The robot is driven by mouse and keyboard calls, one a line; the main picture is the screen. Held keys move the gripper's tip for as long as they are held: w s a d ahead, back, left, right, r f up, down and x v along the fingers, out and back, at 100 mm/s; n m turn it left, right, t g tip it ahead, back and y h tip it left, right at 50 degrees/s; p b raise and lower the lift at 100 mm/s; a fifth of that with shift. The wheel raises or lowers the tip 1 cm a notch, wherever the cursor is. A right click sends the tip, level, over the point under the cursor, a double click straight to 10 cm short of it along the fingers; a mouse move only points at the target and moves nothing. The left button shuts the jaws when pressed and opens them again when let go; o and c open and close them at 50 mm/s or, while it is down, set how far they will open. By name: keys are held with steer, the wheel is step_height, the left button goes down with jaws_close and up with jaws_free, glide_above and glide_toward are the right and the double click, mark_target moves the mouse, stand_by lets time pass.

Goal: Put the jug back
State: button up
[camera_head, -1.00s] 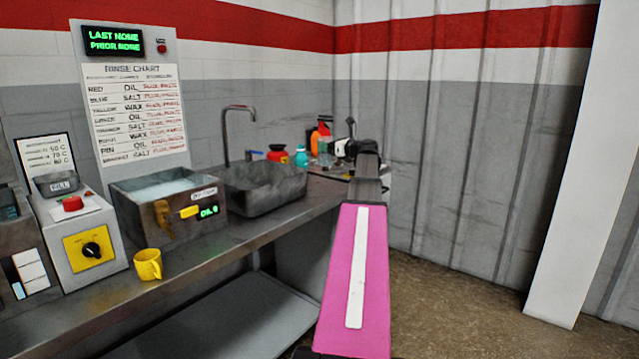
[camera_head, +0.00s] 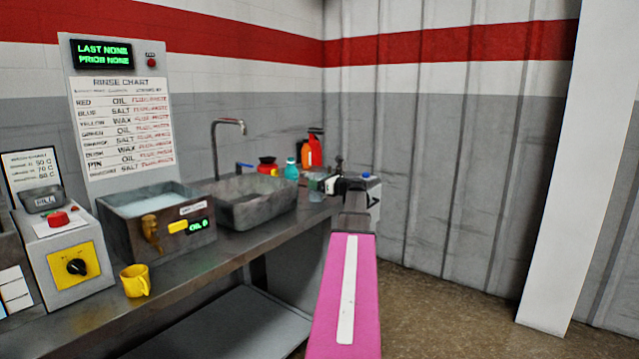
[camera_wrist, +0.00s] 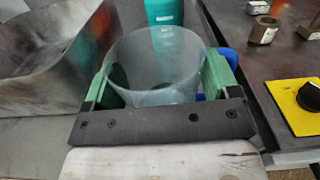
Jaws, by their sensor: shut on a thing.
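The jug (camera_wrist: 155,62) looks like a clear, translucent, open-topped vessel. In the wrist view it stands between the green pads of my gripper (camera_wrist: 157,78), which is shut on it. Its lower part is hidden behind the dark gripper bar. In the head view my gripper (camera_head: 338,184) is at the far right end of the bench, partly hidden by my arm. A small translucent shape there (camera_head: 317,181) looks like the jug. I cannot tell whether the jug touches the bench.
A stone-like sink (camera_head: 262,211) lies left of my gripper. A yellow mug (camera_head: 135,281) is at the bench's front edge. Corrugated wall is to the right.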

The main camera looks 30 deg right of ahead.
steer(key=o, duration=0.9)
steer(key=shift+s, duration=0.1)
steer(key=v, duration=1.2)
